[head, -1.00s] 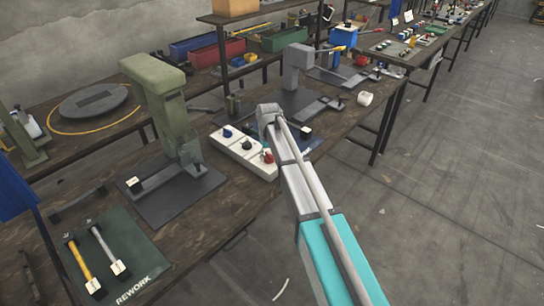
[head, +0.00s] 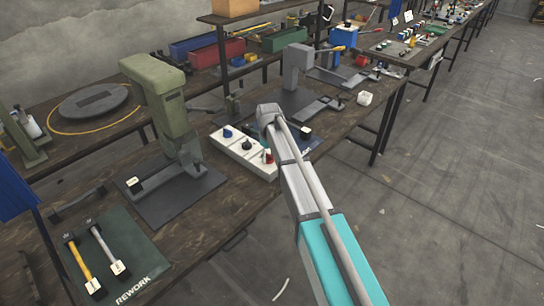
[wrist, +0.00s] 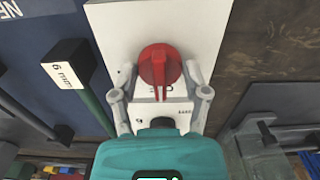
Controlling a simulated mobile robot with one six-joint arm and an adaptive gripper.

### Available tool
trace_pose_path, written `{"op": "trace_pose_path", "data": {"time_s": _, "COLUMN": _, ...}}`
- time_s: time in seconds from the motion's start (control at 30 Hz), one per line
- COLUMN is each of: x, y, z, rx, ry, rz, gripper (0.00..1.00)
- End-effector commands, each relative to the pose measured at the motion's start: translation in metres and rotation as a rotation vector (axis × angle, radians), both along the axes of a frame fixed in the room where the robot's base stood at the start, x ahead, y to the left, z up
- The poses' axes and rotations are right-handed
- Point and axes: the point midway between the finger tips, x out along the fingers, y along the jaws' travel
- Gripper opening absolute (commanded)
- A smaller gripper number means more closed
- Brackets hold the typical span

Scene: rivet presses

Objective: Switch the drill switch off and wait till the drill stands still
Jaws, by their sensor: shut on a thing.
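The white switch panel (head: 232,152) lies on the bench and carries a blue knob (head: 227,132), a black knob (head: 246,144) and a red knob (head: 268,157). My gripper (wrist: 159,72) is at the red knob, with one finger on each side, and is shut on it. The red knob (wrist: 160,66) fills the middle of the wrist view; its printed label is partly hidden. The green machine (head: 160,90), seemingly the drill, stands left of the panel on a dark base plate. The grey part (head: 190,155) under its head is sharply outlined, with no blur.
A REWORK mat (head: 128,262) with two handled tools lies at the front left. A grey press (head: 298,68) stands beyond the panel. In the wrist view a black block marked 6 mm (wrist: 68,68) is left of the panel. Open floor (head: 440,200) is at the right.

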Motion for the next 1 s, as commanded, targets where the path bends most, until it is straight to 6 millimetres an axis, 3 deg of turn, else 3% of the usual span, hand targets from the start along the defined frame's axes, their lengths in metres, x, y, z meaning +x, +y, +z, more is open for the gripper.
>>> {"op": "trace_pose_path", "data": {"time_s": 0.1, "x": -0.0027, "y": 0.0000, "z": -0.0003, "rx": 0.000, "ry": 0.005, "rz": 0.001, "gripper": 0.12}}
{"op": "trace_pose_path", "data": {"time_s": 0.13, "x": -0.0027, "y": 0.0000, "z": -0.0003, "rx": 0.000, "ry": 0.005, "rz": 0.001, "gripper": 0.62}}
{"op": "trace_pose_path", "data": {"time_s": 0.3, "x": -0.0020, "y": 0.0001, "z": -0.0002, "rx": 0.000, "ry": 0.004, "rz": 0.000, "gripper": 0.93}}
{"op": "trace_pose_path", "data": {"time_s": 0.87, "x": -0.0005, "y": 0.0002, "z": 0.0000, "rx": 0.001, "ry": 0.001, "rz": -0.001, "gripper": 0.94}}
{"op": "trace_pose_path", "data": {"time_s": 1.0, "x": -0.0073, "y": -0.0087, "z": 0.0016, "rx": 0.001, "ry": 0.001, "rz": -0.023, "gripper": 0.94}}
